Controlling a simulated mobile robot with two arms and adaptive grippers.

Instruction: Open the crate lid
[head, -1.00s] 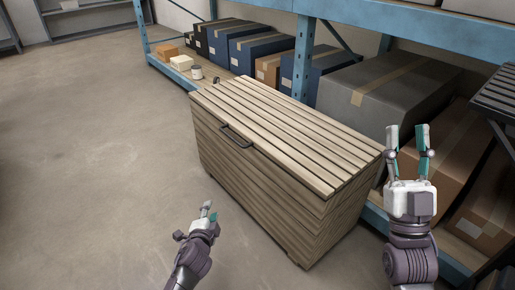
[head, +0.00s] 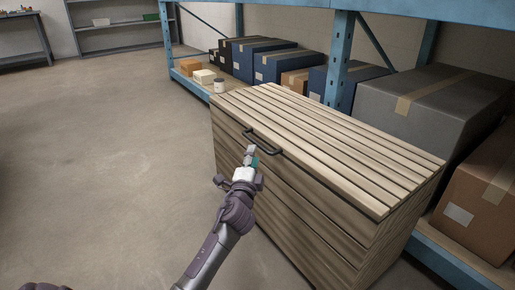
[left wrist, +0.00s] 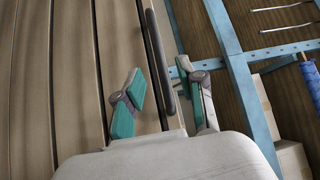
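The wooden crate (head: 300,215) stands on the floor with its slatted lid (head: 330,140) lying flat and shut. A dark bar handle (head: 272,150) sits at the lid's front edge, and it also shows in the left wrist view (left wrist: 159,60). My left gripper (head: 251,155) is at the handle, in front of the crate. In the left wrist view its teal-padded fingers (left wrist: 160,82) are apart, with the handle bar running between them in the picture. I cannot tell whether either finger touches the bar. My right gripper is out of view.
Blue shelving (head: 340,60) stands close behind the crate, with a grey box (head: 430,105), a brown box (head: 485,190) and several blue boxes on it. The floor to the left (head: 90,150) is clear.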

